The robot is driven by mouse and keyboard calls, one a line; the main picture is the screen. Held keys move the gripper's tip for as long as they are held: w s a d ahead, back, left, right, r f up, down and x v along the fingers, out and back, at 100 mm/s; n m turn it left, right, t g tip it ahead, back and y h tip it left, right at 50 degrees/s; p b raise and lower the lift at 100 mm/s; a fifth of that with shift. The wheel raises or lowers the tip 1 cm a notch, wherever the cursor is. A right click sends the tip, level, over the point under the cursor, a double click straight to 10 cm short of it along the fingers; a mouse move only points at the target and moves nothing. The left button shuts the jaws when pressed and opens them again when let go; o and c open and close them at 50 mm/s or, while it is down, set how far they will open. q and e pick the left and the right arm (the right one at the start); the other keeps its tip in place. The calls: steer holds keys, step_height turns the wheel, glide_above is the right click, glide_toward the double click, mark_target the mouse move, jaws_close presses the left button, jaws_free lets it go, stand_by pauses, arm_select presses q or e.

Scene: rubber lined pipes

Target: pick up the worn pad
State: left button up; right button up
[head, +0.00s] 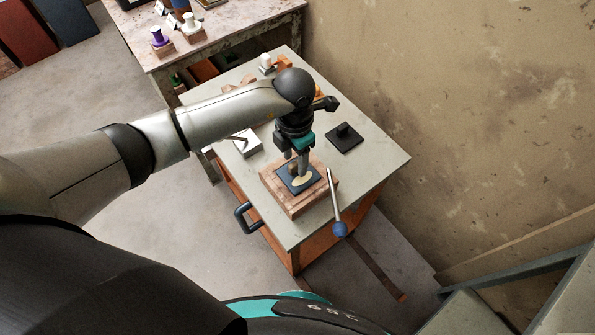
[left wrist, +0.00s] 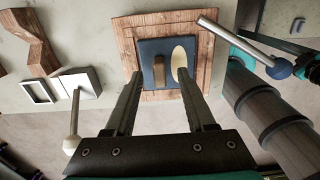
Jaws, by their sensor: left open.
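The worn pad is a dark blue square plate (head: 288,182) with a pale oval patch and a brown upright grip, lying on a square wooden board (head: 303,206). It also shows in the left wrist view (left wrist: 150,48), with its grip (left wrist: 159,69) between my fingers. My left gripper (head: 298,164) points down over the plate, open and empty. In the left wrist view its fingertips (left wrist: 161,76) stand apart on both sides of the grip, the right one near the pale oval. I cannot tell whether the tips touch the plate.
A metal rod with a blue ball end (head: 340,228) lies over the board's right side. A black square pad with a grip (head: 344,139) sits behind it on the bench (head: 378,167). A white box (head: 248,147) stands left. The bench's right side is bare; a wall (head: 450,120) rises beyond.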

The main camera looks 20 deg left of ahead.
arm_select(q)
steer(key=shift+f, duration=0.45)
jaws_close()
stand_by(0.3)
